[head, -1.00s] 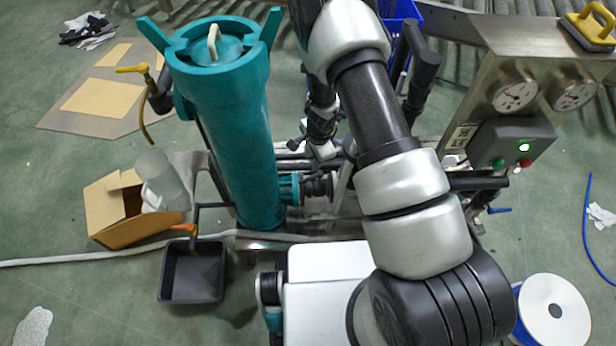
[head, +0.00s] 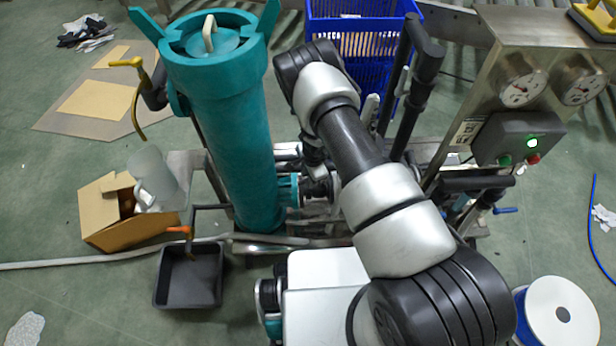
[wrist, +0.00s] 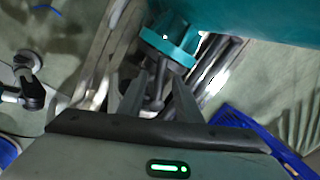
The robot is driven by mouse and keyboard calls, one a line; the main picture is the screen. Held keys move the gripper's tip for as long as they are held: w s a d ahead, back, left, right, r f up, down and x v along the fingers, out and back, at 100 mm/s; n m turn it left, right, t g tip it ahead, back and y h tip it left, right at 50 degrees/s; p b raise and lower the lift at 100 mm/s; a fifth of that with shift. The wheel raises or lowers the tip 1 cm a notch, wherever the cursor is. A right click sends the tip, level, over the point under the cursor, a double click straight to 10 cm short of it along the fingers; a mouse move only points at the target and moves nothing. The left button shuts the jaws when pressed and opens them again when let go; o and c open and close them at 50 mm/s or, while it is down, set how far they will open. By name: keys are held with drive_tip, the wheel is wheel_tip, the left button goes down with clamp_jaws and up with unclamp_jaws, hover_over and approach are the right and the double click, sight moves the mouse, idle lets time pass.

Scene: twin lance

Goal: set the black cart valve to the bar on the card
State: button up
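In the wrist view my gripper (wrist: 160,78) is open, its two dark fingers pointing toward a teal flange. A black lever-like part (wrist: 157,92), which looks like the cart valve's handle, shows between the fingers; I cannot tell whether they touch it. In the head view my arm hides the fingertips and most of the valve area; a dark fitting (head: 318,190) beside the teal vessel (head: 228,130) shows there. A small pale card (head: 466,131) is on the steel panel at right; its marking is too small to read.
Blue crates (head: 350,75) stand behind my arm. A black tray (head: 190,276) and a cardboard box (head: 110,225) lie at left. A cable spool (head: 558,312) stands at right.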

clamp_jaws()
drive_tip(key=shift+d+f+b, duration=0.1)
drive_tip(key=shift+f+b, duration=0.05)
drive_tip(key=shift+b, duration=0.4)
drive_tip(key=shift+s, duration=0.1)
unclamp_jaws()
drive_tip(key=shift+r+n, duration=0.2)
drive_tip(key=shift+n, duration=0.1)
